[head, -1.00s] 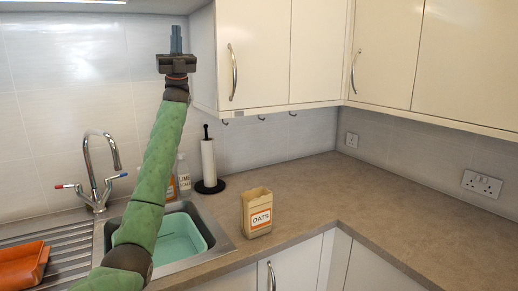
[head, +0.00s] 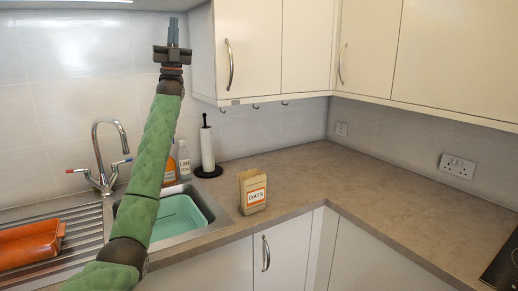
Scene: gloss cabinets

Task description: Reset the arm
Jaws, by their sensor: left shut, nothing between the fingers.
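My left arm, covered in green padding, comes in from the lower left and reaches up across the sink. My left gripper (head: 173,32) is raised high, pointing up, just left of the wall cabinet (head: 254,45). Its fingers are shut together with nothing between them. It is well above the counter and touches nothing that I can see. My right gripper is not in the head view.
The sink holds a green basin (head: 178,222), partly hidden by my arm. A tap (head: 103,160), paper towel roll (head: 207,150), bottles (head: 184,160), an OATS box (head: 252,190) and an orange item (head: 30,243) stand around. The right counter (head: 345,198) is mostly clear.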

